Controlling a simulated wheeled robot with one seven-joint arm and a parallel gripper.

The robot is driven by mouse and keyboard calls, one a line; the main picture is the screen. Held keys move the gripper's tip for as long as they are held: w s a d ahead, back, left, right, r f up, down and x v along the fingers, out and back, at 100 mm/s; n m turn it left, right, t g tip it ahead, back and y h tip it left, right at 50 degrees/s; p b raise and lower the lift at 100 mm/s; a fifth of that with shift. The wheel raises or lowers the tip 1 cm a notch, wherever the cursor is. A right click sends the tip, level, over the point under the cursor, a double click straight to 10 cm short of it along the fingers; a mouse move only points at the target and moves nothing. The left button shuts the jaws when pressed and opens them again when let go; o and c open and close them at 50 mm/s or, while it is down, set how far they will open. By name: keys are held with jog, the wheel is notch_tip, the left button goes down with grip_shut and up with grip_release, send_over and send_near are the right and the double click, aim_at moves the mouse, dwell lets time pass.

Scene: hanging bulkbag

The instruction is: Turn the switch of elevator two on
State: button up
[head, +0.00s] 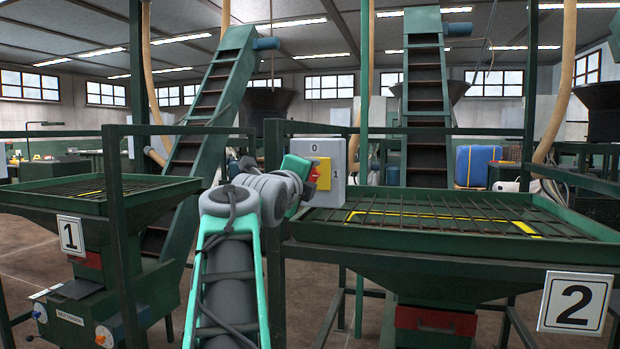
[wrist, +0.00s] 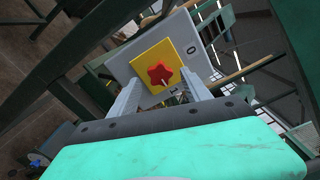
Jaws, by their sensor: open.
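The switch box (head: 332,150) is grey with a yellow plate and a red knob. It stands at the near left corner of the hopper with the "2" sign (head: 575,303). "0" is at its top and "1" at its right. In the wrist view the red star-shaped knob (wrist: 158,70) sits on the yellow plate (wrist: 178,58). A pale mark shows on the knob's side toward "1"; I cannot be sure of its setting. My gripper (wrist: 160,80) is open, its fingers to either side of the knob. Contact cannot be told. In the head view my arm partly hides the knob.
The hopper with the "1" sign (head: 70,235) stands at the left. Green posts and rails (head: 120,215) run beside my arm. The grated hopper of elevator two (head: 460,245) lies right of the box. Inclined elevators (head: 425,100) rise behind.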

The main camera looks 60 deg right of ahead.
jog(key=a, duration=0.4)
jog(key=s+a, duration=0.1)
jog(key=a, duration=0.1)
jog(key=w+a+f+n+t+y+p, duration=0.3)
jog(key=w+a+n+y+p, duration=0.2)
jog(key=w+a+n+p, duration=0.45)
jog(key=w+a+f+n+t+y+p, duration=0.3)
jog(key=w+a+f+n+y+p, duration=0.15)
jog(key=w+a+n+p, duration=0.55)
jog(key=s+a+f+n+g+y+p, duration=0.2)
jog(key=a+n, duration=0.4)
jog(key=a, duration=0.3)
jog(key=s+a+f+n+g+y+p, duration=0.1)
jog(key=s+a+f+n+y+p, duration=0.2)
jog(key=s+a+n+p, duration=0.3)
jog(key=s+a+f+n+g+y+p, duration=0.2)
jog(key=a+n, duration=0.4)
jog(key=a, duration=0.7)
notch_tip(320, 180, down, 2)
jog(key=s+y+p, duration=0.1)
jog(key=s+p, duration=0.1)
jog(key=shift+a+n+g+p, duration=0.3)
jog(key=shift+n+p, duration=0.05)
